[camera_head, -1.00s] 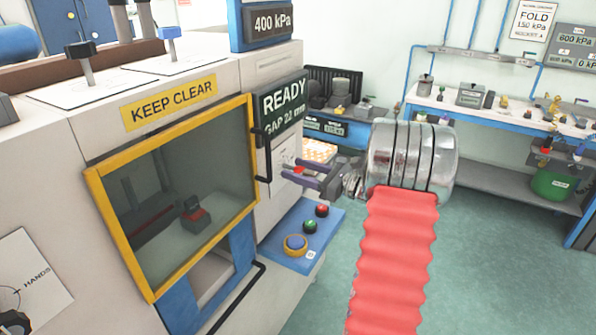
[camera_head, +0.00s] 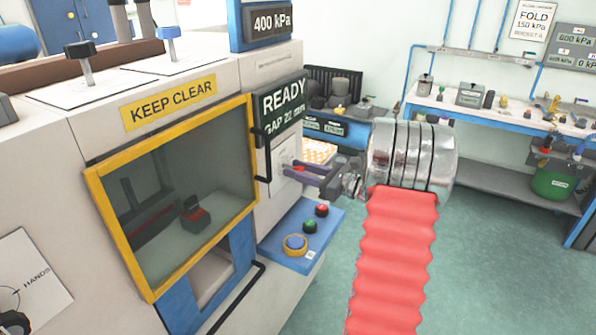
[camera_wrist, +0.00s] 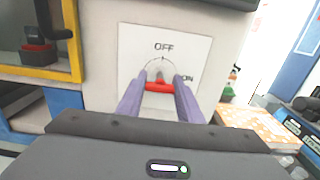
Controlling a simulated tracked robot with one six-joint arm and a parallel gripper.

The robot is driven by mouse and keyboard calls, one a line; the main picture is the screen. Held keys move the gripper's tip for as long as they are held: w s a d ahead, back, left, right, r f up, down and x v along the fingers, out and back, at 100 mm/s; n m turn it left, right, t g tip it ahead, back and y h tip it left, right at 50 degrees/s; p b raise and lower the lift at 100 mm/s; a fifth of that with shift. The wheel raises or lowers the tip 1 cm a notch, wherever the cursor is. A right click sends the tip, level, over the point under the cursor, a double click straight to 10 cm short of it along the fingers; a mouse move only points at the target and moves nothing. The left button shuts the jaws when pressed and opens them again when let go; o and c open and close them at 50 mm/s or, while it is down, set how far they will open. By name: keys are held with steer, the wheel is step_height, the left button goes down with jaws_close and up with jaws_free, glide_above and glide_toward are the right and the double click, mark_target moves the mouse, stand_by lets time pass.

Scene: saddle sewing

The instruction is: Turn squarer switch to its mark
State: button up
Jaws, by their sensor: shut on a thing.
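The switch (camera_wrist: 158,86) is a red knob on a white plate (camera_wrist: 133,60) with the marks OFF at the top and ON at the right. My gripper (camera_wrist: 159,88) is shut on the red knob, with a purple finger at each side of it. In the head view my gripper (camera_head: 292,167) reaches the plate on the machine's right face, below the READY display (camera_head: 283,107). The knob is mostly hidden there by the fingers. In the wrist view the red bar lies about level across the dial.
The machine has a yellow-framed window (camera_head: 176,196) under a KEEP CLEAR sign. A blue button shelf (camera_head: 303,237) with red, green and blue buttons juts out below my gripper. A bench (camera_head: 500,115) stands at the back right. The green floor between is open.

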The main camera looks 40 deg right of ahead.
steer(key=shift+n, duration=0.3)
steer(key=n, duration=0.4)
steer(key=shift+a, duration=0.1)
steer(key=n, duration=0.4)
steer(key=shift+f+n, duration=0.1)
steer(key=shift+n, duration=0.2)
steer(key=n, duration=0.4)
steer(key=shift+a+n, duration=0.1)
steer(key=shift+n, duration=0.2)
steer(key=n, duration=0.4)
steer(key=shift+f, duration=0.15)
steer(key=o, duration=1)
steer(key=shift+o, duration=0.4)
steer(key=shift+s, duration=0.15)
